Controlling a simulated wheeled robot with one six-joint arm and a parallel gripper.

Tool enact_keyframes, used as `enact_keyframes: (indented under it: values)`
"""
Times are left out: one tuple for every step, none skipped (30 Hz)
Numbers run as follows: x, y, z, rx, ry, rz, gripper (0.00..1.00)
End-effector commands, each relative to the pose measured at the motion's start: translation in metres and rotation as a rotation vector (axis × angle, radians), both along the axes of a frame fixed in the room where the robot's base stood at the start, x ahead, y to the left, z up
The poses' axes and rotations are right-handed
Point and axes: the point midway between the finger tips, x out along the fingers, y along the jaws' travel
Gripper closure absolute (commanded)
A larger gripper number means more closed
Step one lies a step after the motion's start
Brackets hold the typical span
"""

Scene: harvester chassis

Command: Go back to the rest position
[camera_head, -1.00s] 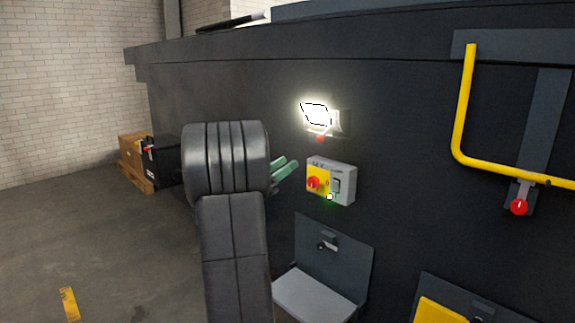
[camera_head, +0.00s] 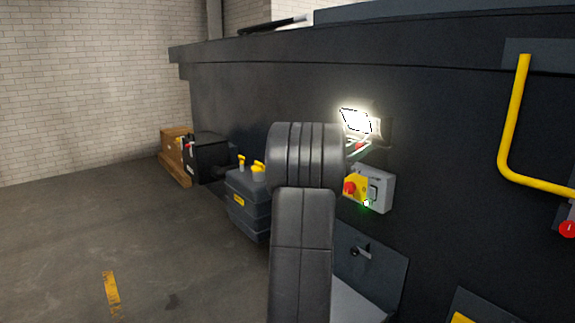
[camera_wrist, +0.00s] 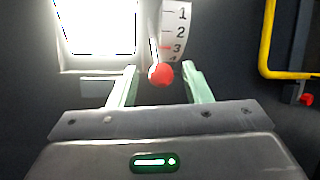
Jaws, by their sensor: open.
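I cannot tell how far beyond the fingertips the knob is. The lamp also shows as a bright panel in the wrist view (camera_wrist: 100,28).
A grey switch box (camera_head: 381,190) with a yellow plate and red knob is below the gripper. A yellow rail (camera_head: 513,110) is at right. A dark tank (camera_head: 246,200) with yellow caps and a black box (camera_head: 207,157) stand at left. The floor at front left is clear.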

Motion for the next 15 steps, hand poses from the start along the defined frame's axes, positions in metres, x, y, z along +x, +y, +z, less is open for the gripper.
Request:
enact_keyframes:
  values:
    - [0.0024, -0.0065, 0.0045, -0.001, -0.002, -0.003, 0.56]
    - [0.0038, -0.0095, 0.0055, -0.001, 0.0, -0.002, 0.56]
    - [0.0055, -0.0125, 0.0068, -0.001, 0.0, -0.001, 0.56]
    - [0.0053, -0.0107, 0.0091, -0.001, 0.0, 0.001, 0.56]
    - [0.0045, -0.0093, 0.0102, -0.001, 0.0, 0.002, 0.56]
    - [0.0038, -0.0085, 0.0107, -0.001, 0.0, 0.001, 0.56]
    - [0.0034, -0.0082, 0.011, -0.001, 0.0, 0.001, 0.56]
    - [0.0031, -0.008, 0.0111, -0.001, 0.0, 0.001, 0.56]
    - [0.0029, -0.0077, 0.0112, -0.001, 0.0, 0.001, 0.56]
    - [0.0027, -0.0076, 0.0111, -0.001, 0.0, 0.0, 0.56]
    - [0.0027, -0.0075, 0.0111, -0.001, 0.0, 0.0, 0.56]
    - [0.0027, -0.0075, 0.0109, -0.001, 0.0, 0.0, 0.56]
    - [0.0026, -0.0074, 0.0107, -0.001, 0.0, 0.0, 0.56]
    - [0.0026, -0.0073, 0.0107, -0.001, 0.0, 0.0, 0.56]
    - [0.0026, -0.0074, 0.0106, -0.001, 0.0, 0.0, 0.56]
